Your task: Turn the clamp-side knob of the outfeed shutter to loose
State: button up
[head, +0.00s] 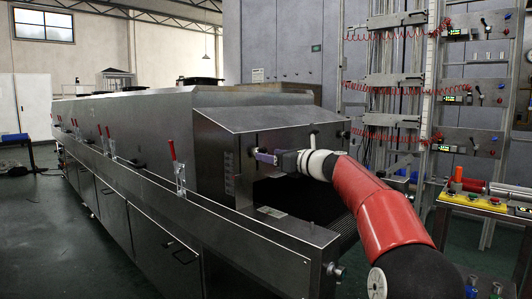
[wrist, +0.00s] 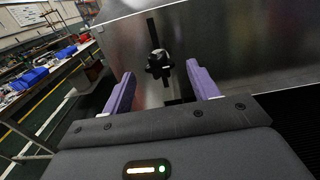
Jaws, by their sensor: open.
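A black star-shaped knob (wrist: 158,64) sits in front of a dark vertical slot in the steel shutter panel (wrist: 225,45) in the wrist view. My gripper (wrist: 160,72) is open, its purple fingers to the left and right of the knob with clear gaps. Whether the tips reach the knob's depth I cannot tell. In the head view my gripper (head: 260,156) is at the left part of the dryer's end hood (head: 285,120), close to a dark knob (head: 251,152). A second dark knob (head: 346,134) is at the right of the panel. I see no readable knob marking.
The outfeed opening (head: 290,198) is dark below the panel. Red-handled clamps (head: 174,160) line the dryer's long side. A rack with red coiled hoses (head: 395,85) and a bench with a yellow panel (head: 475,200) stand at right. Floor at left is clear.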

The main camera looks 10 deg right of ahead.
jog(key=x, duration=0.2)
jog(key=shift+w+a, duration=0.25)
jog(key=c, duration=1)
